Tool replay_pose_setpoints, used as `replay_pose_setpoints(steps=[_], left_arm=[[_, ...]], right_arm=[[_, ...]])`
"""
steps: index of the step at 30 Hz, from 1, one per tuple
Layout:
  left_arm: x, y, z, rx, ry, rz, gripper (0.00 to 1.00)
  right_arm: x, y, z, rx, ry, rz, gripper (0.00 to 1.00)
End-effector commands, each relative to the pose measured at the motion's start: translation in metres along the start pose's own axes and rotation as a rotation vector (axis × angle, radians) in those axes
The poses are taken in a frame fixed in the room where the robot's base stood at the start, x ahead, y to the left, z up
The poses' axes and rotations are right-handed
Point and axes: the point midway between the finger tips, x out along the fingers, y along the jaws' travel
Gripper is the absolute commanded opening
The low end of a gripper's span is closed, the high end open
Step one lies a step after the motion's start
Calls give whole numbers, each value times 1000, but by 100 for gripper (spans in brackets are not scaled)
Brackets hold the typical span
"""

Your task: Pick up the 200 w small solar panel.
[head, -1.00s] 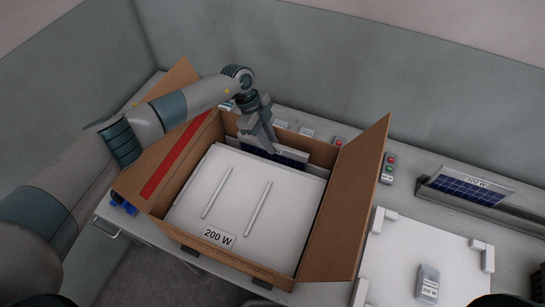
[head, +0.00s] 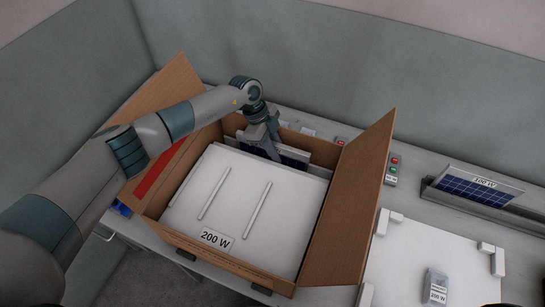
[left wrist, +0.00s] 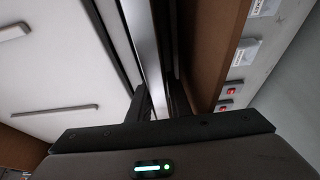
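The small solar panel (head: 295,156), dark blue with a light frame, stands upright at the back inside an open cardboard box (head: 225,262). Its lower part is hidden. My left gripper (head: 272,152) comes down over its upper edge, left of its middle. In the left wrist view the fingers (left wrist: 160,105) lie on either side of the silver panel edge (left wrist: 148,50). I cannot tell whether they press on it. A large white panel piece (head: 285,240) with a 200 W label (head: 215,239) fills the front of the box. My right gripper is not in view.
The box's raised flaps (head: 350,205) stand at left and right. A 100 W panel (head: 475,187) leans in a rack at the right. A white board (head: 405,255) with corner blocks carries a small grey labelled item (head: 435,286). Button boxes (head: 391,169) stand behind.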

Motion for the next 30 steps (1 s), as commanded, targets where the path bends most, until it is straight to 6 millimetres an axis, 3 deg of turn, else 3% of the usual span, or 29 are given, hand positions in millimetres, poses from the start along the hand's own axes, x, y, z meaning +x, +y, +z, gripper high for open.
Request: replay_pose_setpoints(steps=[3,6,20,30], left_arm=[[0,0,0,0,0,0,18],[0,0,0,0,0,0,0],[-5,-1,-2,2,2,-2,0],[-43,-2,-17,4,0,-5,0]], right_arm=[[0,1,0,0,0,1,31],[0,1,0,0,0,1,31],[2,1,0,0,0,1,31],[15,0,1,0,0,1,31]])
